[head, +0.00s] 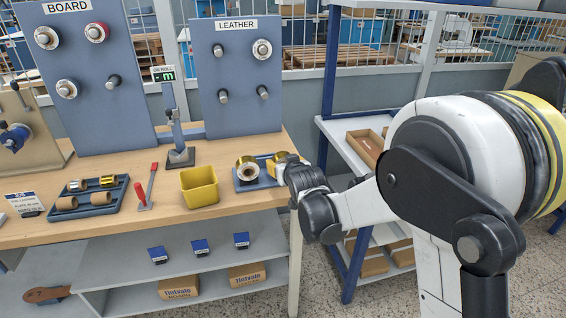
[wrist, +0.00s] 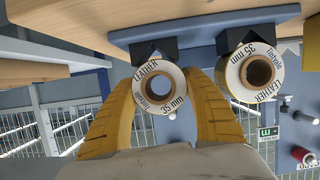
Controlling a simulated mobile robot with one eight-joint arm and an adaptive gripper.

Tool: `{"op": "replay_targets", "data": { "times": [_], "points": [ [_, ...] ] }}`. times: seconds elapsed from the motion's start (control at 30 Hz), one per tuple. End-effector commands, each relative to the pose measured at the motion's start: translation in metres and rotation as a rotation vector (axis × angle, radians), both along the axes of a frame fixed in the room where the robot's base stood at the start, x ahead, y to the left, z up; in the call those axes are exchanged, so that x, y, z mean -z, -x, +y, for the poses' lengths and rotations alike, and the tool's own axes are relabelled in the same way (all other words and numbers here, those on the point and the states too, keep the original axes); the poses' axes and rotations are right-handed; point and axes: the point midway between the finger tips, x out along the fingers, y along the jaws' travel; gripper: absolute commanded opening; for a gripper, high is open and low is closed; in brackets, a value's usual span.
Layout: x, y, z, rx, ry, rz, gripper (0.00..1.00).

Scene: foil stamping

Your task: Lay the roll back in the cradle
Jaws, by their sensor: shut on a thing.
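The held roll, with a white end face marked LEATHER 35 mm (wrist: 142,102), is between the two yellow fingers of my gripper (wrist: 160,76), which are shut on it. In the head view its gold side (head: 281,158) is partly hidden by my gripper (head: 291,168). The blue cradle (head: 246,187) lies at the bench's right end and shows upside down in the wrist view (wrist: 205,22). The held roll is at a black V-block (wrist: 137,50); I cannot tell whether it touches. A second LEATHER 35 mm roll (wrist: 233,77) sits in the neighbouring V-block.
A yellow bin (head: 199,188) stands left of the cradle, with a red-handled tool (head: 141,195) and a dark tray of small rolls (head: 88,212) beyond. A measuring stand (head: 178,155) and the LEATHER peg board (head: 237,105) are behind. A shelf rack (head: 335,140) is to the right.

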Motion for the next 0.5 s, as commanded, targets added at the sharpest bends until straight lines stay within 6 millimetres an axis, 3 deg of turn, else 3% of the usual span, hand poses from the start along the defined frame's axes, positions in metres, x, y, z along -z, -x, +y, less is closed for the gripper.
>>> {"op": "replay_targets", "data": {
  "times": [0.17, 0.2, 0.27, 0.3, 0.5],
  "points": [
    [-0.0005, -0.0001, 0.0, 0.0, 0.0, 0.0, 0.19],
    [-0.0005, -0.0001, 0.0, 0.0, 0.0, 0.0, 0.6],
    [-0.0005, -0.0001, 0.0, 0.0, 0.0, 0.0, 0.78],
    [-0.0005, -0.0001, 0.0, 0.0, 0.0, 0.0, 0.82],
    [-0.0004, -0.0001, 0.0001, 0.0, 0.0, 0.0, 0.82]
  ]
}}
